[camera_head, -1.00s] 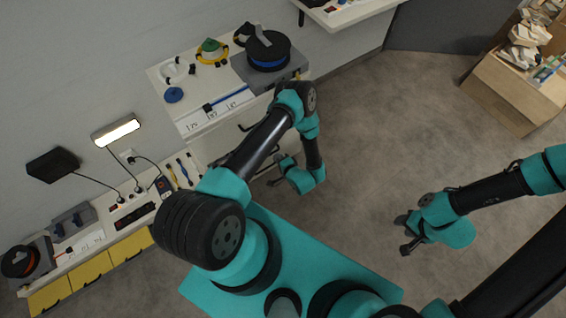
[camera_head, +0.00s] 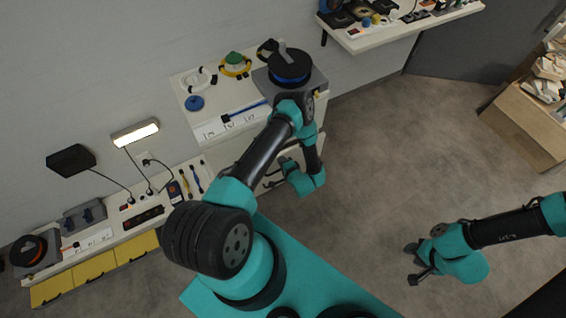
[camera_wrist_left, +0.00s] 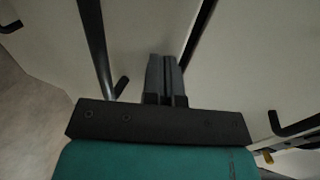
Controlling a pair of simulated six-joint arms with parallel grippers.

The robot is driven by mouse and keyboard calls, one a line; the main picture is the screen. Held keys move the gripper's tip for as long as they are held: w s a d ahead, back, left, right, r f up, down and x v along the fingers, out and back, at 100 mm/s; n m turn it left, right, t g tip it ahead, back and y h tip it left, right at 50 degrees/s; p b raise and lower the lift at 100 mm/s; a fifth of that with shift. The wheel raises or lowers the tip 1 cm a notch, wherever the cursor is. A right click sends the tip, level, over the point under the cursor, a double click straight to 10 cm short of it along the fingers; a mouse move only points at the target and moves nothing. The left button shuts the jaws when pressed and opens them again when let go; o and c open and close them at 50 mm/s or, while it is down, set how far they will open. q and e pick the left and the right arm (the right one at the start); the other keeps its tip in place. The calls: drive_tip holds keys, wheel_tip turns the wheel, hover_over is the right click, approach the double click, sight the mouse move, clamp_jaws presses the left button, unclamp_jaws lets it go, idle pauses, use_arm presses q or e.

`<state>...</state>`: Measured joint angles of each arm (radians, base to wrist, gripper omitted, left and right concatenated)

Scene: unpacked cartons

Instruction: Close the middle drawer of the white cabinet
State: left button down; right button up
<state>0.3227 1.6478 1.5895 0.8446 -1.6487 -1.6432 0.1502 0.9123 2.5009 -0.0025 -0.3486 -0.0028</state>
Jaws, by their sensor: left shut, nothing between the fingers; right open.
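The white cabinet (camera_head: 217,143) stands against the wall, its top holding tools and coils. Its front is largely hidden behind my left arm in the head view. My left gripper (camera_head: 268,184) is low in front of the cabinet. In the left wrist view its fingers (camera_wrist_left: 165,78) are shut with nothing between them, pointing at white drawer fronts (camera_wrist_left: 245,75) with black bar handles (camera_wrist_left: 291,129). A dark gap runs between the white panels; I cannot tell which drawer is the middle one, how far it stands out, or whether the fingers touch it. My right gripper (camera_head: 412,263) is open and empty over the floor.
A low bench with yellow fronts (camera_head: 95,268) and a power strip (camera_head: 143,218) extends left of the cabinet. A wall shelf (camera_head: 400,32) is at the top. A carton (camera_head: 522,125) stands at the right. The floor (camera_head: 390,160) between is clear.

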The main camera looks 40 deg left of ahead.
use_arm(q)
drive_tip(key=a, duration=0.1)
drive_tip(key=w+a, duration=0.2)
drive_tip(key=a, duration=0.1)
drive_tip(key=shift+a+r, duration=0.1)
drive_tip(key=f+v, duration=0.1)
drive_tip(key=v, duration=1.3)
drive_tip(key=shift+s+d+f, duration=0.25)
drive_tip(key=shift+d+f, duration=0.05)
drive_tip(key=shift+d, duration=0.15)
